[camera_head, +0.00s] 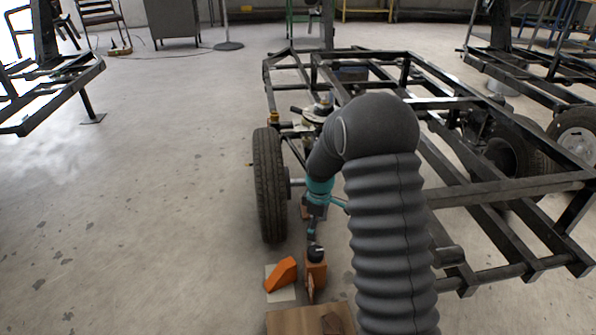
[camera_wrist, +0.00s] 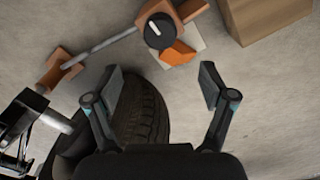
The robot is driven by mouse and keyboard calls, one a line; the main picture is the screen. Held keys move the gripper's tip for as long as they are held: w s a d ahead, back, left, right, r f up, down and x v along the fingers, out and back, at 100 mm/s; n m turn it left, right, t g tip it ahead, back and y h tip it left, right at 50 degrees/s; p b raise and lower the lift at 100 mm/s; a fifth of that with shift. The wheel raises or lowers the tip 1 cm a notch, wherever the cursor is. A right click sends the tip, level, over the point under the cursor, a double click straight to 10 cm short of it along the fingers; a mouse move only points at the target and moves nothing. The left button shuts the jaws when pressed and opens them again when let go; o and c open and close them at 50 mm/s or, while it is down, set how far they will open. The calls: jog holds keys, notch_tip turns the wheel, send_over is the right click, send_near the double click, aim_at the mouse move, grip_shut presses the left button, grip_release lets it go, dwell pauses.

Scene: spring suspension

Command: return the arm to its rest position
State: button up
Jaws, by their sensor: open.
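My gripper (camera_wrist: 162,86) is open in the wrist view, with its two fingers wide apart and nothing between them but bare floor and the edge of the tyre behind. In the head view my arm, in a dark ribbed sleeve, bends over and down beside the vehicle frame (camera_head: 370,57). My gripper (camera_head: 313,234) hangs low there, to the right of the front tyre (camera_head: 269,185), small and partly hidden. The tyre (camera_wrist: 142,112) also shows behind the left finger in the wrist view.
An orange-brown stand with a black knob (camera_head: 315,252) is close to the gripper. An orange wedge (camera_head: 281,274) lies on a pale sheet beside it. A wooden box (camera_head: 311,320) is nearer me. The frame's bars flank my arm; the floor at left is clear.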

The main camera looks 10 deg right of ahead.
jog(key=s+r+m+g, duration=0.1)
jog(key=s+r+m, duration=0.2)
jog(key=s+m, duration=0.4)
jog(key=s+r+m+t+p, duration=0.2)
jog(key=s+r+p, duration=0.3)
jog(key=s+r, duration=0.7)
jog(key=s+r+m+t+p, duration=0.2)
jog(key=s+r+t+p, duration=0.2)
jog(key=s+r, duration=0.9)
jog(key=shift+s+r+t+p, duration=0.25)
jog(key=shift+r+t+p, duration=0.1)
jog(key=shift+r, duration=4.05)
